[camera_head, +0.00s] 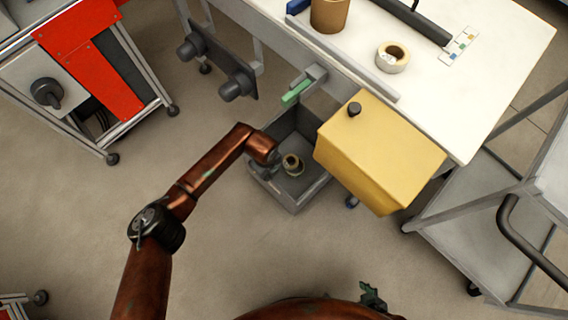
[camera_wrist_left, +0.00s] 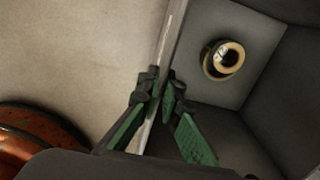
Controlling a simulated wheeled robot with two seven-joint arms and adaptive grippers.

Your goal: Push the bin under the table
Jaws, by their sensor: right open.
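The grey bin (camera_head: 297,201) stands on the floor at the table's near edge, its far part close to the edge and its right side partly hidden by a yellow box. A tape roll (camera_head: 292,164) lies inside it and also shows in the left wrist view (camera_wrist_left: 223,60). The white table (camera_head: 480,105) is at the upper right. My left gripper (camera_head: 268,168) is at the bin's left wall. In the left wrist view its green fingers (camera_wrist_left: 162,83) straddle the bin's rim and look closed on it. My right gripper (camera_head: 372,297) is open and empty at the bottom, away from the bin.
The yellow box (camera_head: 375,150) juts from the table edge beside the bin. A grey bracket with a green end (camera_head: 297,92) sticks out above the bin. A grey cart (camera_head: 480,210) stands right, a red-panelled cart (camera_head: 90,55) upper left. Floor left of the bin is clear.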

